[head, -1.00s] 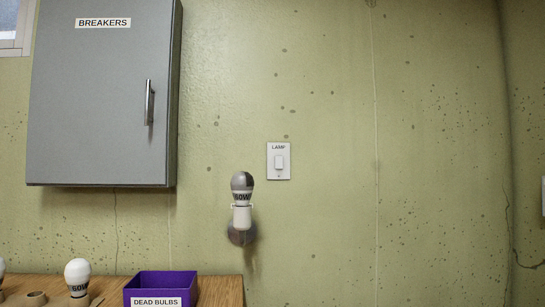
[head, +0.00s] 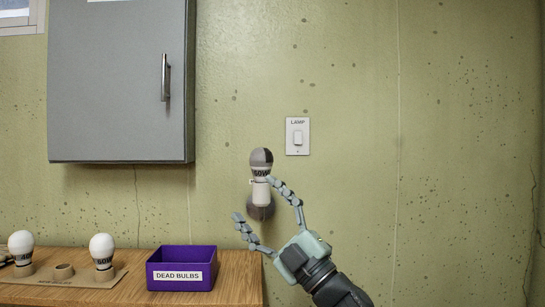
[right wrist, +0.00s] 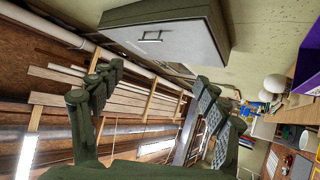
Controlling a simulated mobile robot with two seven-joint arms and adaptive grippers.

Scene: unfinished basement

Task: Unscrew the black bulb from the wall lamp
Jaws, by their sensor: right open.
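The blackened bulb (head: 261,161), dark grey with a 60W mark, sits upright in the white socket of the wall lamp (head: 260,208) in the head view. My right gripper (head: 254,199) is open, reaching up from the lower right. One finger overlaps the right side of the socket just below the bulb; the other is lower left. I cannot tell whether either touches the lamp. The right wrist view shows both open fingers (right wrist: 160,75) with nothing between them; I do not make out the lamp there. My left gripper is not in view.
A purple DEAD BULBS box (head: 181,269) stands on the wooden bench (head: 236,275). Left of it, a holder board (head: 80,282) carries two white bulbs, one being (head: 102,251). A LAMP switch (head: 297,136) is right of the lamp. The grey breaker cabinet (head: 120,90) juts out upper left.

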